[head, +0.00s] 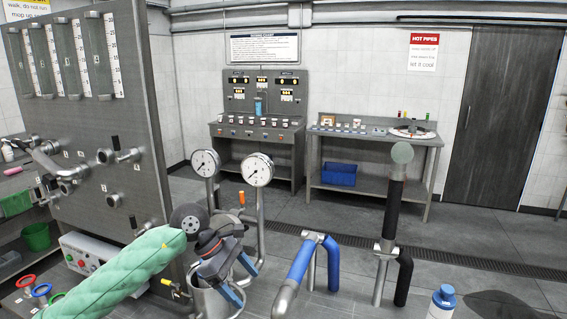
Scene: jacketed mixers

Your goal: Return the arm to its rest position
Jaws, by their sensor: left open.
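My left arm (125,268) comes in from the lower left in a green quilted sleeve. My left gripper (246,285) is at its end, with two blue fingers spread apart and pointing down to the right. I see nothing between the fingers. The gripper is in front of a metal vessel (207,302) and partly hides it; I cannot tell whether they touch. My right gripper is not in view.
Two round gauges (205,163) (258,169) on posts stand just behind the gripper. A tall grey panel (105,110) with valves is on the left. A blue pipe (299,262) and a black pipe (394,207) rise to the right.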

